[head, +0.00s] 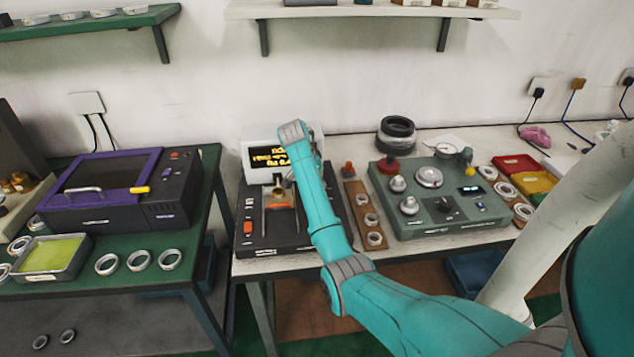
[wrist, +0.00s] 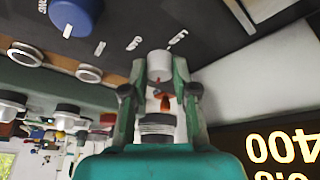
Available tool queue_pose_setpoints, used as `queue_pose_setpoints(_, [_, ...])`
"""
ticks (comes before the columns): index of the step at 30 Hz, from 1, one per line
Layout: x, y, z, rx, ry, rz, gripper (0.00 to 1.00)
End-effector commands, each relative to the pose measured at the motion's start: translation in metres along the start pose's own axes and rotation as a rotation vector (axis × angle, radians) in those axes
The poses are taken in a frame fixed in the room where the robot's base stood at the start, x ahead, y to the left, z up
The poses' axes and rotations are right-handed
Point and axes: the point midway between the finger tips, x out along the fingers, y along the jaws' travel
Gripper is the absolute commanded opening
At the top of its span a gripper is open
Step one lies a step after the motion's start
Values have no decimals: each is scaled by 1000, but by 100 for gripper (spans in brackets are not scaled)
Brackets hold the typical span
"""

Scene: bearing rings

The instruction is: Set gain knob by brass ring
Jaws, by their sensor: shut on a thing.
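My gripper (wrist: 160,80) is shut on a pale cylindrical piece (wrist: 160,64) at its fingertips in the wrist view. I cannot tell whether this piece is a knob or a ring. A black instrument (head: 270,243) with orange buttons stands below my gripper in the head view. My arm hides part of it. A blue knob (wrist: 77,15) with a white mark sits on a dark panel with white lettering, beside and apart from my fingers. A display (head: 268,156) with glowing orange digits stands behind the instrument. I cannot make out a brass ring for certain.
A wooden strip with several rings (head: 370,220) lies right of the black instrument. A grey-green panel (head: 445,222) with knobs stands further right, with red and yellow trays (head: 535,183) beyond. A purple-framed machine (head: 110,190) and loose rings (head: 139,260) occupy the left table.

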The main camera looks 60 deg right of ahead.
Motion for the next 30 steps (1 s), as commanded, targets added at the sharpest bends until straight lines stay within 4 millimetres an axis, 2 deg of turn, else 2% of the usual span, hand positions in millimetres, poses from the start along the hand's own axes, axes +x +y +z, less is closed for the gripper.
queue_pose_setpoints(2, [0, 0, 0, 0, -1, 1, 0])
queue_pose_setpoints(3, [0, 0, 0, 0, -1, 1, 38])
queue_pose_setpoints(5, [0, 0, 0, -1, -1, 1, 52])
queue_pose_setpoints(13, [0, 0, 0, -1, -1, 0, 52])
queue_pose_setpoints(17, [-7, 0, 0, -1, 0, 0, 52])
queue_pose_setpoints(30, [-67, 0, 0, -1, 0, -1, 52])
